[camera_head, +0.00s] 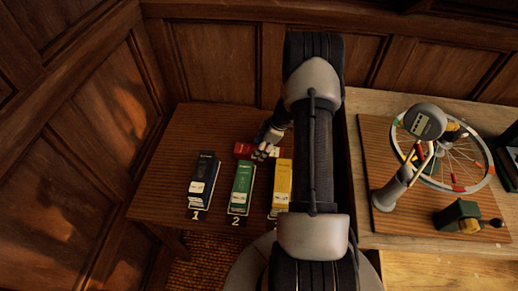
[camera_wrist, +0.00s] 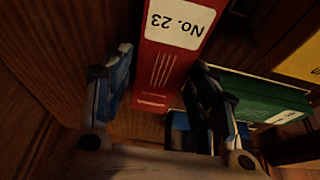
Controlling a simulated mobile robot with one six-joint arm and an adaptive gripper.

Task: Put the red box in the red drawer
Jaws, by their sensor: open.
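A red box (camera_head: 243,149) lies on the brown table behind the green and yellow boxes, partly hidden by my gripper (camera_head: 264,152). In the wrist view the red box (camera_wrist: 167,62) carries a white label reading "No. 23". My gripper (camera_wrist: 162,62) is open there, with one finger on each side of the box. I cannot tell whether the fingers touch it. I do not make out a red drawer in either view.
Blue (camera_head: 203,180), green (camera_head: 241,186) and yellow (camera_head: 281,187) boxes stand in a row on the brown table (camera_head: 165,180), with numbers by the blue and green ones. The green box (camera_wrist: 265,97) is close to my right finger. A spoked wheel (camera_head: 463,155) stands on the right-hand table.

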